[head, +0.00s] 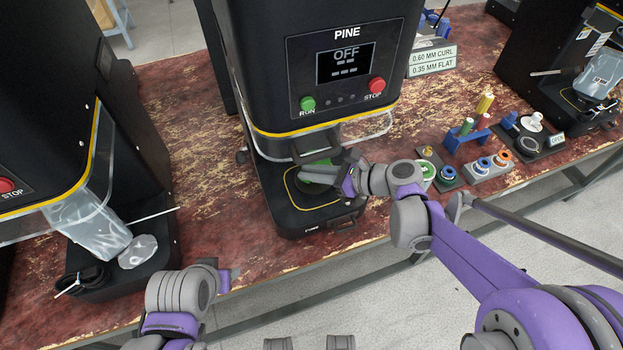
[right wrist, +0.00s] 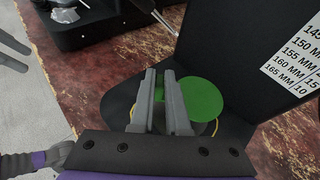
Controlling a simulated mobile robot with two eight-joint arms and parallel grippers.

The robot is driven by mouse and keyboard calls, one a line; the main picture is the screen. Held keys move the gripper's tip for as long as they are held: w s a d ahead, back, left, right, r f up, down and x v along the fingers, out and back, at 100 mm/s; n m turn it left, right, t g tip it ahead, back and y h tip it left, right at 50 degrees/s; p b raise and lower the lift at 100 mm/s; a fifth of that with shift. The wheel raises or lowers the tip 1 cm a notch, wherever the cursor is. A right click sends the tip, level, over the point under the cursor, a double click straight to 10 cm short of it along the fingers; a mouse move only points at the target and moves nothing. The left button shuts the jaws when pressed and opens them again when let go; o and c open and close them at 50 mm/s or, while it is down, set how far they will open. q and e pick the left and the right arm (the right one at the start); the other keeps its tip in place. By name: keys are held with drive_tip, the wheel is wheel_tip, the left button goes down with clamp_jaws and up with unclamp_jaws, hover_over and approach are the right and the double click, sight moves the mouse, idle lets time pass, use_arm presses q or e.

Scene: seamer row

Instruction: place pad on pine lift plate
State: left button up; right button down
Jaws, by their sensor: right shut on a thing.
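The PINE seamer (head: 320,70) stands in the middle of the head view, its display reading OFF. Its lift plate (head: 312,192) lies on the black base inside a yellow outline, partly hidden by my right gripper. My right gripper (head: 325,176) is at the plate, under the seamer head. It is shut on a green round pad (right wrist: 202,99), which shows beside the fingers in the right wrist view, over the plate area. I cannot tell whether the pad touches the plate. My left gripper (head: 228,278) is low at the front edge of the table; its fingers are hard to make out.
Another seamer with a clear bag (head: 88,225) stands at the left. Right of the PINE machine are small parts in holders (head: 490,166) and a sign (head: 433,60). A clear guard (head: 370,130) hangs close above my right gripper. The worn red table (head: 210,195) is bare between the machines.

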drive_tip(key=shift+f, duration=1.75)
drive_tip(key=c, duration=0.9)
unclamp_jaws()
drive_tip(key=shift+b, duration=0.3)
drive_tip(key=shift+d+r, duration=0.1)
drive_tip(key=v, duration=1.2)
drive_tip(key=s+d+f+n+h, duration=0.3)
drive_tip(key=s+n+h, duration=0.3)
drive_tip(key=n, duration=0.5)
drive_tip(key=s+d+f+n+g+h, duration=0.1)
drive_tip(key=s+f+n+h, duration=0.3)
drive_tip(key=s+n, duration=0.6)
drive_tip(key=shift+d+f+n+h+p, duration=0.25)
drive_tip(key=shift+d+n+h+p, duration=0.05)
drive_tip(key=shift+d+n+h, duration=0.6)
